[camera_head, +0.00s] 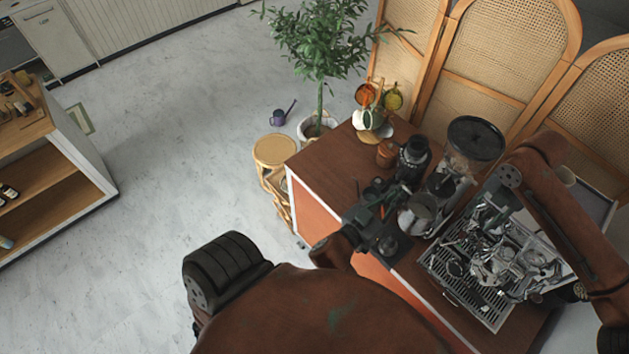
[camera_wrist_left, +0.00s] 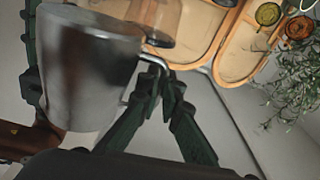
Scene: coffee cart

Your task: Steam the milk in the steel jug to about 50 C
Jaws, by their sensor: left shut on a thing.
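The steel jug (camera_head: 418,217) is held at the left of the espresso machine (camera_head: 465,300). It fills the upper left of the left wrist view (camera_wrist_left: 88,70), seen from its side and tilted in the picture. My left gripper (camera_head: 392,216) is shut on the jug's handle; its dark fingers close on the handle in the left wrist view (camera_wrist_left: 158,84). The milk inside cannot be made out. My right gripper (camera_head: 488,213) is over the machine's left part, its fingers hard to separate from the metal parts there. The steam wand cannot be told apart clearly.
A grinder with a dark-rimmed hopper (camera_head: 475,140) stands behind the jug. A brown cup (camera_head: 386,153) and a white pot (camera_head: 368,118) are on the cart's far end (camera_head: 330,155). A stool (camera_head: 274,150) and a plant (camera_head: 320,50) stand beyond.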

